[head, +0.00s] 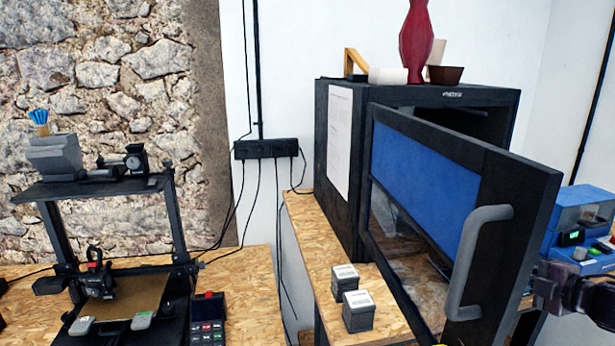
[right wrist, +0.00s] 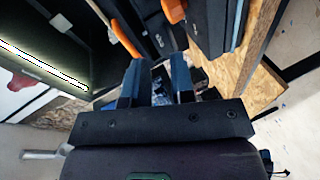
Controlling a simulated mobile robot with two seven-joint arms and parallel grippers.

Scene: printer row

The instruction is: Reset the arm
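In the right wrist view, my right gripper (right wrist: 157,78) shows two dark fingers standing apart, with a gap between them and nothing held. Dark and blue shapes lie beyond the fingertips, too cluttered to name surely. In the head view, a dark part of my right arm comes in at the right edge, in front of a blue machine (head: 581,215) and beside the open cabinet door (head: 530,205). The fingertips cannot be made out there. My left gripper and arm are not in view.
The dark cabinet (head: 336,205) has its blue-panelled door swung outward, with a grey handle (head: 472,262). Two small labelled boxes (head: 345,277) (head: 358,311) stand on the wooden bench beside it. A 3D printer (head: 172,215) and a card terminal (head: 208,318) are on the left table.

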